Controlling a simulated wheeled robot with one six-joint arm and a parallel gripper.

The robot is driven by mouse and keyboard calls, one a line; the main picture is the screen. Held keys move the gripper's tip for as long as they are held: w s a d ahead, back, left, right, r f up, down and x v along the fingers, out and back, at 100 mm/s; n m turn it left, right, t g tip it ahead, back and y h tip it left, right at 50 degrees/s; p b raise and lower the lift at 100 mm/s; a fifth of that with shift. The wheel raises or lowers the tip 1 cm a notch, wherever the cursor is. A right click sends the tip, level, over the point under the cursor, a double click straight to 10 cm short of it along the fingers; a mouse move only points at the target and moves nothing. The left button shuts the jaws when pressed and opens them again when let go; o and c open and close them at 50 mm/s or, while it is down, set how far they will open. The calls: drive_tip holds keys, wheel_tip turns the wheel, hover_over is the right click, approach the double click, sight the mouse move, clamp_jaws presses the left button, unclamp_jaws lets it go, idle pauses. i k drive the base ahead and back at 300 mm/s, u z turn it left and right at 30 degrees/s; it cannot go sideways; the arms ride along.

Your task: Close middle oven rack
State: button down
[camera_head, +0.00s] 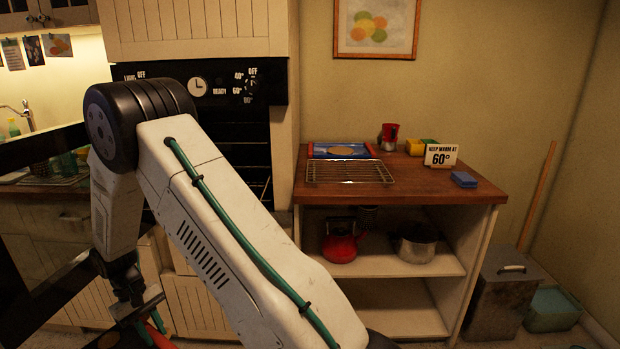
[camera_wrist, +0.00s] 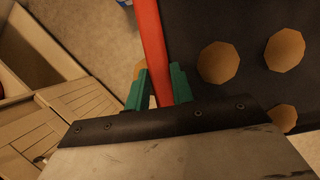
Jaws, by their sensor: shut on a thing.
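The oven (camera_head: 255,135) stands behind my arm, its dark cavity exposed and some wire racks (camera_head: 260,185) showing inside. My arm covers much of the oven, so I cannot tell how far out the middle rack is. My gripper (camera_head: 150,326) is low at the left, in front of the cabinets. In the wrist view, its green fingers (camera_wrist: 158,86) are shut on the red rim (camera_wrist: 151,45) of a dark tray (camera_wrist: 245,20). Several round tan pieces (camera_wrist: 219,62) lie on the tray. In the head view, only a little red shows beside the fingers.
A dark framed panel (camera_head: 60,285), seemingly the open oven door, is at the left. The wooden counter (camera_head: 430,187) at right holds a wire rack (camera_head: 350,172) and a "60°" sign (camera_head: 441,156). A red kettle (camera_head: 341,245) and a pot (camera_head: 415,246) stand on the shelf below.

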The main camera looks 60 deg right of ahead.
sight(347, 169)
drive_tip(key=u, duration=1.3)
drive_tip(key=k, duration=1.65)
drive_tip(key=z, duration=1.95)
